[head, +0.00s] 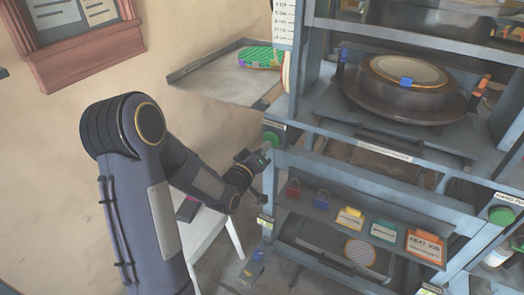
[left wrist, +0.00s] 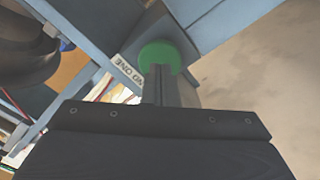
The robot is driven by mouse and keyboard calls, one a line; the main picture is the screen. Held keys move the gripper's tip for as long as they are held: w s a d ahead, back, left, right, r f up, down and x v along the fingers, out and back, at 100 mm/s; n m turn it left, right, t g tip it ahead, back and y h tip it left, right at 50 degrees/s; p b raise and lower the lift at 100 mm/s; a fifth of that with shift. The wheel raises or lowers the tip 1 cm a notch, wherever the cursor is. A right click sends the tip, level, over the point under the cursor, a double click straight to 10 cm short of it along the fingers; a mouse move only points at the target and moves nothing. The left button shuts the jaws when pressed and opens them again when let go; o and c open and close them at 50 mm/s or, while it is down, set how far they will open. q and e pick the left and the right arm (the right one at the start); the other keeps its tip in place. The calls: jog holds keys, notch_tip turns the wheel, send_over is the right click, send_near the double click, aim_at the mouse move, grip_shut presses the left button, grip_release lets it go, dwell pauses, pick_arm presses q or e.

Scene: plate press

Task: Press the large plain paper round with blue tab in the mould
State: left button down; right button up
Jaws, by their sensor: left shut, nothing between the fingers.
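The dark round mould (head: 372,97) sits in the upper bay of the blue-grey press. A tan, finely lined round (head: 410,70) lies on top of it, with a blue tab (head: 406,81) at its front edge. My left gripper (head: 264,155) is shut and empty at the green button (head: 270,138) on the press's left post. In the left wrist view its fingertips (left wrist: 158,72) overlap the lower edge of the green button (left wrist: 160,53); I cannot tell whether they press it. A second green button (head: 502,215) is on the right post. My right gripper is not in view.
A green patterned round (head: 260,57) lies on a side shelf (head: 215,78) at the back left. A white stool (head: 212,225) stands behind my left arm.

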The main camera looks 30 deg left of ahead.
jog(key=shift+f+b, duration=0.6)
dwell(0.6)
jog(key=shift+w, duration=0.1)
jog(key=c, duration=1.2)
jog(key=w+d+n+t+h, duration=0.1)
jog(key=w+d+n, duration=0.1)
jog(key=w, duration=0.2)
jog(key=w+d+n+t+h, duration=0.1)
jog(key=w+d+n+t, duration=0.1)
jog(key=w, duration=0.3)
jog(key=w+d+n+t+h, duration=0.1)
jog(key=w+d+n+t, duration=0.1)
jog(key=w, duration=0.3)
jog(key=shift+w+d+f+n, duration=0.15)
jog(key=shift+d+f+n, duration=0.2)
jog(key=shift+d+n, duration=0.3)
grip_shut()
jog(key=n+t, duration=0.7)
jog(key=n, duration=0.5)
send_near(502, 219)
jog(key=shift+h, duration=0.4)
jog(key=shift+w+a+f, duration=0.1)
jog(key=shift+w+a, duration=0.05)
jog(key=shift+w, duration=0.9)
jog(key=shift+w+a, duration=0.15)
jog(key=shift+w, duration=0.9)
